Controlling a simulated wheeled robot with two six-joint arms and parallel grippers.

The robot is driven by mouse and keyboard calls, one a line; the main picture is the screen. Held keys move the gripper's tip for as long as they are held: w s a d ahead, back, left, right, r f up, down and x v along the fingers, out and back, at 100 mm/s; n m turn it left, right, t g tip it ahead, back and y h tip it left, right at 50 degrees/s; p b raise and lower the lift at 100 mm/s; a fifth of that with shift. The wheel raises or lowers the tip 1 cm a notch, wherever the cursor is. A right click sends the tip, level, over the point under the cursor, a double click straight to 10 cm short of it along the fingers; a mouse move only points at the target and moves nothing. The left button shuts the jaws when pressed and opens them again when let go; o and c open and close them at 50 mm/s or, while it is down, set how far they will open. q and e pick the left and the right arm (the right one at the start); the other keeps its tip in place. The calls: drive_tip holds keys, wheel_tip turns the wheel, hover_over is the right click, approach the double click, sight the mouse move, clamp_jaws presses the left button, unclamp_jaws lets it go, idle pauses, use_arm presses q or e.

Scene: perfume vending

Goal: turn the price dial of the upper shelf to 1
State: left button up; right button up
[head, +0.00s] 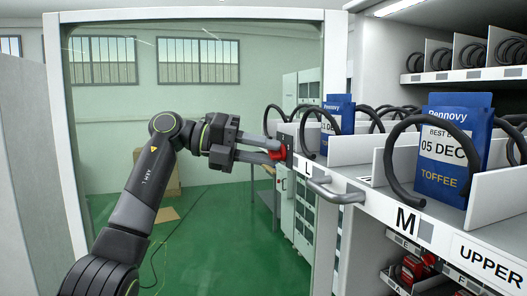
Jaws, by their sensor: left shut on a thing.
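My left gripper (270,150) reaches in from the left and is shut on the red price dial (279,153). The dial sits at the far left end of the upper shelf (376,203), near the label L. The fingers cover part of the dial, and I cannot read its number or pointer. The shelf front carries a label UPPER (489,264) at the lower right. My right gripper is not in view.
A grey handle (335,191) sticks out from the shelf front, right of the dial. Blue Pennovy packets (452,150) and black spiral coils (392,160) fill the shelf lanes. Open green floor (225,240) lies behind glass.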

use_arm(q)
clamp_jaws()
drive_tip(key=o, duration=0.6)
unclamp_jaws()
drive_tip(key=shift+a, duration=0.1)
drive_tip(key=shift+w+a+r+b, duration=0.1)
drive_tip(key=shift+a+r+b, duration=0.5)
drive_tip(key=shift+a, duration=2.25)
drive_tip(key=shift+w+a+r+b, duration=0.1)
drive_tip(key=shift+a+r+b, duration=0.45)
drive_tip(key=shift+a, duration=2.25)
drive_tip(key=shift+w+a+r+b, duration=0.1)
drive_tip(key=shift+a+r+b, duration=0.5)
drive_tip(key=shift+a, duration=2.25)
drive_tip(key=shift+f, duration=0.2)
